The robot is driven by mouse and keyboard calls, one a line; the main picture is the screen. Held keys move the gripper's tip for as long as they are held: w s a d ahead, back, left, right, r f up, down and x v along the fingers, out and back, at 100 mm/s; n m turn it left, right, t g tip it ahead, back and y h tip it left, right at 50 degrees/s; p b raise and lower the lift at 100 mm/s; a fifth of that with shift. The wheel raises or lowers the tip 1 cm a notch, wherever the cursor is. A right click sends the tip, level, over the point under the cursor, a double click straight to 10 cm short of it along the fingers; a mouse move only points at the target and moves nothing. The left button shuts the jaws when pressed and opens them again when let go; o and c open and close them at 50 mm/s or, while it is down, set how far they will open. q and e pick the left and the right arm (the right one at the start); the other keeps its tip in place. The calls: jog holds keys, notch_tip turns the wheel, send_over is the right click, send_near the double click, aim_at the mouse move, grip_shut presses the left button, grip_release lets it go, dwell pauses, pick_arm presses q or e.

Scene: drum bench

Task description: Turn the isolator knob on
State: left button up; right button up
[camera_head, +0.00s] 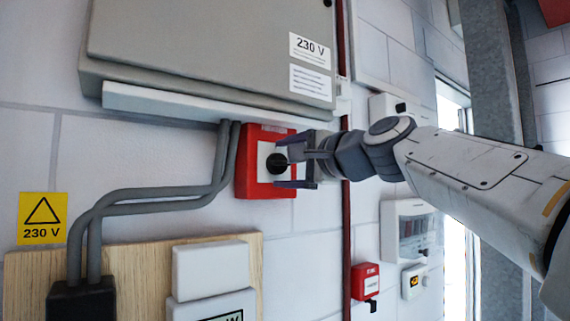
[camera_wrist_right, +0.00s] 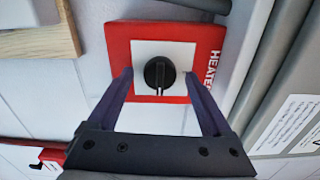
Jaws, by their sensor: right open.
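The isolator knob (camera_head: 276,163) is a round black knob on a white plate in a red box (camera_head: 249,180) on the wall. In the right wrist view the knob (camera_wrist_right: 159,73) has a raised grip bar running roughly up and down in the picture. The red box (camera_wrist_right: 119,42) carries white lettering along its right edge. My right gripper (camera_head: 284,169) is open in front of the box. In the wrist view its fingertips (camera_wrist_right: 158,74) lie on either side of the knob with gaps, and I see no contact. My left gripper is not in view.
A grey cabinet (camera_head: 200,45) marked 230 V projects above the box. Grey conduits (camera_head: 150,193) run beside it on the left. A wooden board (camera_head: 136,262) with white boxes is below left. A smaller red box (camera_head: 364,282) is at lower right.

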jog(key=b+v, duration=0.4)
jog(key=v, duration=0.6)
jog(key=shift+s, duration=0.1)
